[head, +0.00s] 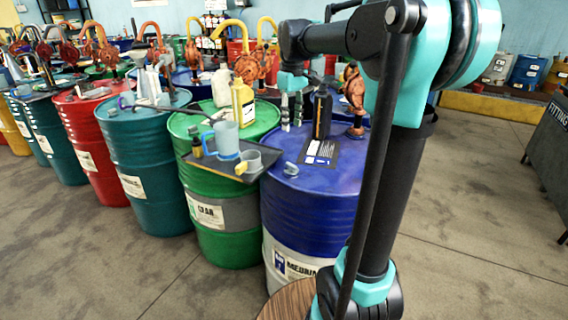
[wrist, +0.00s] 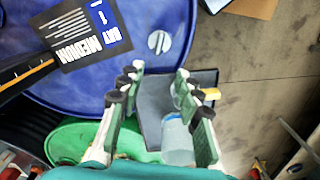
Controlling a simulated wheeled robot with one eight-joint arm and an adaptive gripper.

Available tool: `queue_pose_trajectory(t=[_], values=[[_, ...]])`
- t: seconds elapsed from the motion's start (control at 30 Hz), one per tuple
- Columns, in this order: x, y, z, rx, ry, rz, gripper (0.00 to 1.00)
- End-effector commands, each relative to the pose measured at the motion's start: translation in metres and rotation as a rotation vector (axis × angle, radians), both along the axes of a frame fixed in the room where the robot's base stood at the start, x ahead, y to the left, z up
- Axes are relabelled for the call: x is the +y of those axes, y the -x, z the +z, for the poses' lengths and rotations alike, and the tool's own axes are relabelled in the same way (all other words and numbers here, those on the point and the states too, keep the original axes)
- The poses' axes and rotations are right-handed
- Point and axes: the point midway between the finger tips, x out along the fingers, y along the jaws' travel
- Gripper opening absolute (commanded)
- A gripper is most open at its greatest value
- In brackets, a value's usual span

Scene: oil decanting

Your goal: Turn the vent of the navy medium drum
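The navy medium drum (head: 315,200) stands right of the green drum, with a white "MEDIUM" band low on its side. Its blue lid also fills the top of the wrist view (wrist: 75,95). A small grey vent knob (head: 291,169) sits near the lid's front left edge. In the wrist view the vent (wrist: 159,42) is a round grey disc with a raised bar, ahead of my fingertips. My gripper (head: 291,127) hangs above the drum's left part. In the wrist view my gripper (wrist: 157,78) has its two fingers apart, with nothing between them, and does not touch the vent.
A black bottle (head: 321,115) and a printed card (head: 320,151) are on the navy lid. A dark tray (head: 205,163) with a blue jug (head: 226,138) and a clear cup (head: 250,160) lies beside it, over the green drum (head: 222,225). Other drums stand left.

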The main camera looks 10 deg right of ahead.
Motion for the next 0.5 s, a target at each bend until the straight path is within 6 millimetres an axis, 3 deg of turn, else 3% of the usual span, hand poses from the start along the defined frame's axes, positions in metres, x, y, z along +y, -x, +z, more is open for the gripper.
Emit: queue_pose_trajectory(t=[0.5], values=[[0.000, 0.000, -0.102, -0.001, -0.001, -0.002, 0.34]])
